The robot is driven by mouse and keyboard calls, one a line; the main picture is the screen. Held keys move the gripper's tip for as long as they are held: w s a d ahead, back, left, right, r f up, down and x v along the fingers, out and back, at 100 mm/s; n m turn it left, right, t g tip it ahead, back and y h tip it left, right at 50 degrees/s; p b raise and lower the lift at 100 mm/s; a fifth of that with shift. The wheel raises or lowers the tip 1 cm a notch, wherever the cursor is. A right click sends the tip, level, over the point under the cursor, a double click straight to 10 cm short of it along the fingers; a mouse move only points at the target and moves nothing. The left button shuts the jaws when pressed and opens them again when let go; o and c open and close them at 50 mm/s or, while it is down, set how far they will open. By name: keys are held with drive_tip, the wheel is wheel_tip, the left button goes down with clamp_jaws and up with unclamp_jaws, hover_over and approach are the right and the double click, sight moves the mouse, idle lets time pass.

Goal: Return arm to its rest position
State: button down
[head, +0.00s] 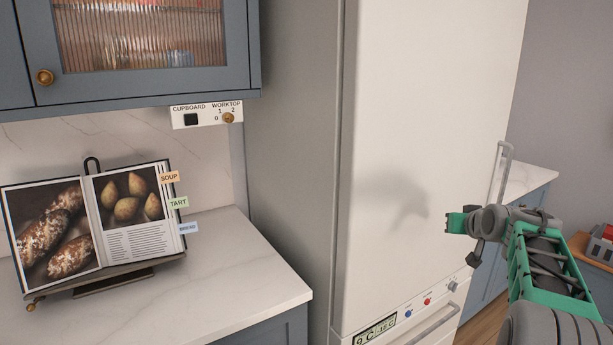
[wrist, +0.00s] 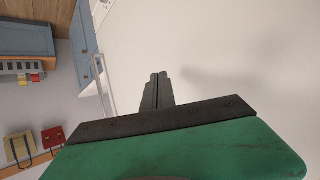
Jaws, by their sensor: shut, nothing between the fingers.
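My arm, green and grey, reaches in from the right edge of the head view. My gripper (head: 453,222) is in front of the tall white fridge (head: 420,120), on its right side, and holds nothing. In the wrist view my gripper (wrist: 157,77) shows with its two dark fingers pressed together. The pale fridge face (wrist: 230,60) fills the right of that view. I cannot tell the exact gap between the fingers and the fridge door.
A vertical grey handle (head: 502,165) stands out at the fridge's right edge. A lower handle (head: 432,325) and a control panel (head: 375,330) are below. At left are a worktop (head: 245,260), an open cookbook (head: 135,215), a switch plate (head: 207,114) and a blue wall cupboard (head: 150,82).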

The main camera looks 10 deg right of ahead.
drive_tip(key=s+a+f+n+g+y+p, duration=0.1)
drive_tip(key=s+a+g+p, duration=0.35)
drive_tip(key=a, duration=1.05)
drive_tip(key=s+a+f+g, duration=0.1)
drive_tip(key=s+a+f, duration=0.2)
drive_tip(key=s, duration=0.6)
drive_tip(key=s+a+f+n+g+p, duration=0.1)
drive_tip(key=s+a+f, duration=0.2)
drive_tip(key=s+a, duration=0.5)
drive_tip(key=s+a+f+n+g+y, duration=0.1)
drive_tip(key=s+a, duration=0.4)
drive_tip(key=s, duration=0.5)
wheel_tip(320, 180, down, 2)
drive_tip(key=shift+a+f+g, duration=0.15)
drive_tip(key=shift+a+g, duration=0.05)
drive_tip(key=shift+g, duration=0.35)
